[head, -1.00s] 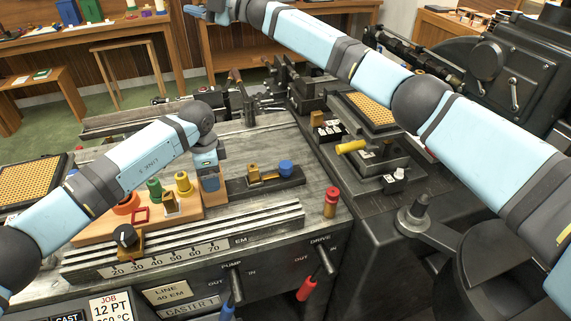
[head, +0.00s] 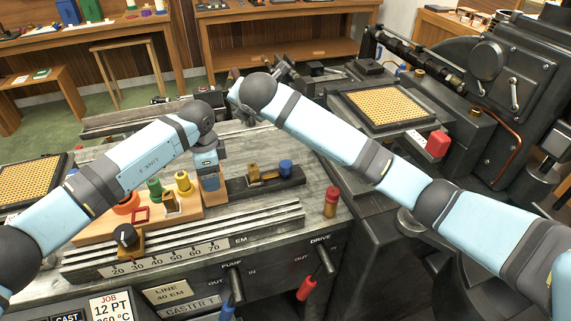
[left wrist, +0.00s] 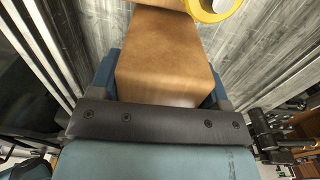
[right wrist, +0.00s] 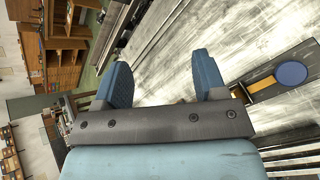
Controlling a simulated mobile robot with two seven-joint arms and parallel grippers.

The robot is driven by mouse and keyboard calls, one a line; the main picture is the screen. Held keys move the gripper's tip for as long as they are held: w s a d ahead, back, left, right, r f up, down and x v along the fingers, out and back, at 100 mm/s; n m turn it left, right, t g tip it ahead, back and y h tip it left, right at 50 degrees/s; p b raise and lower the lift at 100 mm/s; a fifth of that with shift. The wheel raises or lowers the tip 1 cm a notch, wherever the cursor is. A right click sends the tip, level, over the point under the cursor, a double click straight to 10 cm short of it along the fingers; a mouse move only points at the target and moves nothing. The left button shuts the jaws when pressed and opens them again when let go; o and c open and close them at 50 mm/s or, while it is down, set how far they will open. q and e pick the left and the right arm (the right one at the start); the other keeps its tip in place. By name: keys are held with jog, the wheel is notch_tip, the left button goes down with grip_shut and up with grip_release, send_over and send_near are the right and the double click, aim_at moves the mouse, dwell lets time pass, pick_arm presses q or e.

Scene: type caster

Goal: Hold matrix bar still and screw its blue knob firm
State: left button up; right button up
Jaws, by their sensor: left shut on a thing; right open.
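The matrix bar (head: 236,187) is a dark bar on the grey bench, carrying a brass block (head: 253,172) and a round blue knob (head: 286,168) near its right end. My left gripper (head: 208,170) is at the bar's left end, shut on a tan block (left wrist: 165,60) that fills its jaws in the left wrist view. Whether this block belongs to the bar is not clear. My right gripper (right wrist: 162,85) is open and empty above the bench. The blue knob shows right of its fingers, apart from them, in the right wrist view (right wrist: 291,73). In the head view my right wrist mostly hides that gripper.
A red-topped post (head: 331,201) stands right of the bar. A scale (head: 165,257) runs along the front. My right forearm crosses the right-hand machine.

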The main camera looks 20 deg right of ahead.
aim_at(286, 164)
jog(key=s+d+f+n+g+h, duration=0.1)
jog(key=s+d+f+g, duration=0.2)
jog(key=s+g, duration=0.15)
jog(key=s+d+f+n+g+h, duration=0.1)
jog(key=s+d+f+g+h, duration=0.15)
jog(key=s, duration=0.35)
jog(key=shift+y, duration=0.35)
jog(key=x, duration=1.1)
jog(key=shift+w+f, duration=0.1)
jog(key=shift+f, duration=0.15)
jog(key=c, duration=0.9)
